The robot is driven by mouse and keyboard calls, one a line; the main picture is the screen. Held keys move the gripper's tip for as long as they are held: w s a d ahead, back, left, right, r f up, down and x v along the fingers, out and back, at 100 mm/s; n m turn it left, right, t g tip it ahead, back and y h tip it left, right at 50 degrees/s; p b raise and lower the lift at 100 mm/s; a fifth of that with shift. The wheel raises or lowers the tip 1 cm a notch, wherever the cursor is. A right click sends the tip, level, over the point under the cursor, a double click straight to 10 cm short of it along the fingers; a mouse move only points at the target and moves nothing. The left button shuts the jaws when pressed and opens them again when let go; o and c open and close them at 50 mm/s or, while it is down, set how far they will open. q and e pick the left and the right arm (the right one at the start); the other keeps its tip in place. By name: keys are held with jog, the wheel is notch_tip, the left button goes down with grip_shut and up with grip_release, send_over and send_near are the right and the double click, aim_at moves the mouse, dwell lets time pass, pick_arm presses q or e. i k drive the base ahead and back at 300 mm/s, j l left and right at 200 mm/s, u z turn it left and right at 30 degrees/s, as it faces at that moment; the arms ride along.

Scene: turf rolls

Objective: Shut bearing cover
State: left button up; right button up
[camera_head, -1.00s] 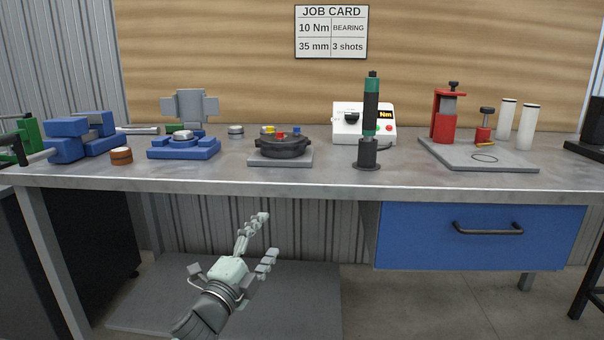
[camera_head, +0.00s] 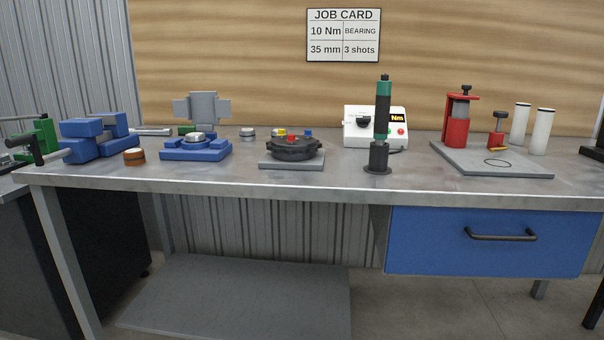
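The bearing cover looks to be the grey plate (camera_head: 203,106) standing upright at the back of a blue bearing housing (camera_head: 195,153), left of the bench's middle. It has side tabs and stands open. A silver ring-shaped part (camera_head: 195,138) sits in the housing's centre. Neither of my grippers shows in the head view.
The metal workbench (camera_head: 330,186) holds a blue vise (camera_head: 92,137), a copper-brown cylinder (camera_head: 134,156), a black round fixture (camera_head: 293,149), a green-handled driver (camera_head: 382,120), a torque meter (camera_head: 375,128) and a red press (camera_head: 457,122). A blue drawer (camera_head: 488,242) hangs below at right.

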aim_at(205, 109)
jog(key=i+j+z, duration=0.1)
jog(key=z, duration=0.25)
jog(key=j+z, duration=0.2)
jog(key=z, duration=0.15)
jog(key=i+j+z, duration=0.15)
jog(key=j, duration=0.2)
jog(key=i+j+z, duration=0.1)
jog(key=j, duration=0.25)
jog(key=j+z, duration=0.15)
jog(key=j, duration=0.25)
jog(key=i, duration=0.05)
